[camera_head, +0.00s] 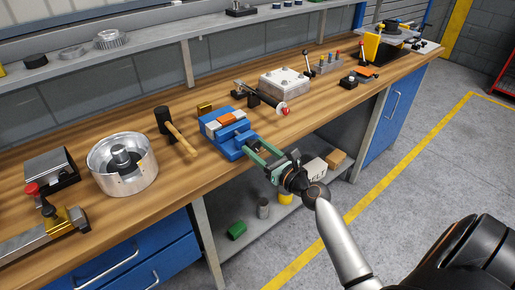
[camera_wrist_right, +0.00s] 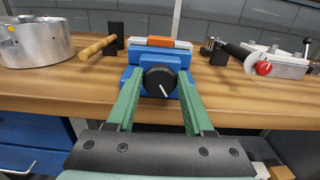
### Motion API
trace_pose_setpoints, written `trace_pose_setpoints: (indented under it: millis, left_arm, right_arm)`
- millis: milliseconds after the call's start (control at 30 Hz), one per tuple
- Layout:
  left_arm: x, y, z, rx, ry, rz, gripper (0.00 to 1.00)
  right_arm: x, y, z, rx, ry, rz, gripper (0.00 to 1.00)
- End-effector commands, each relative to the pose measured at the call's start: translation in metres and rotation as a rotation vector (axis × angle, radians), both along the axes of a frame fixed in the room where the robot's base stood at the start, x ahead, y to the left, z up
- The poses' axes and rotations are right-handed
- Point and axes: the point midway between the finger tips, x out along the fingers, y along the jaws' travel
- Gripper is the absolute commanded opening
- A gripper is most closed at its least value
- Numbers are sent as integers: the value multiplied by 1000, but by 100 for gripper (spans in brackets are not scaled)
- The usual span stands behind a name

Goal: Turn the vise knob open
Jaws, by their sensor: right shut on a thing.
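The blue vise (camera_head: 238,146) sits at the front edge of the wooden workbench, with an orange and pale block (camera_head: 230,117) at its jaws. In the right wrist view the vise (camera_wrist_right: 133,73) is straight ahead, and its round black knob (camera_wrist_right: 156,82) with a pale slanted mark faces me. My right gripper (camera_head: 254,147) reaches the front of the vise, its green fingers on either side of the knob and shut on it. The knob is mostly hidden by the fingers in the head view. My left gripper is not in view.
A wooden-handled hammer (camera_head: 181,138) and a round metal housing (camera_head: 104,169) lie left of the vise. A red-tipped tool (camera_head: 271,103) and a metal block (camera_head: 285,81) lie to its right. Below the bench is a shelf (camera_head: 250,234) with several small items.

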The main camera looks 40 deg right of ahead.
Motion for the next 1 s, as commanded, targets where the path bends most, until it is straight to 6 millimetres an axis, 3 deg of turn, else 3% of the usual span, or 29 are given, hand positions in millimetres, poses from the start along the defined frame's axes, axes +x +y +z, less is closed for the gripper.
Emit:
trace_pose_setpoints:
  millis: [367, 1000]
  left_arm:
    - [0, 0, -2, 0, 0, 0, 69]
    - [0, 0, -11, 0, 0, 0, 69]
  right_arm:
    - [0, 0, -1, -120, -8, -1, 0]
    - [0, 2, -2, -700, -54, 1, 0]
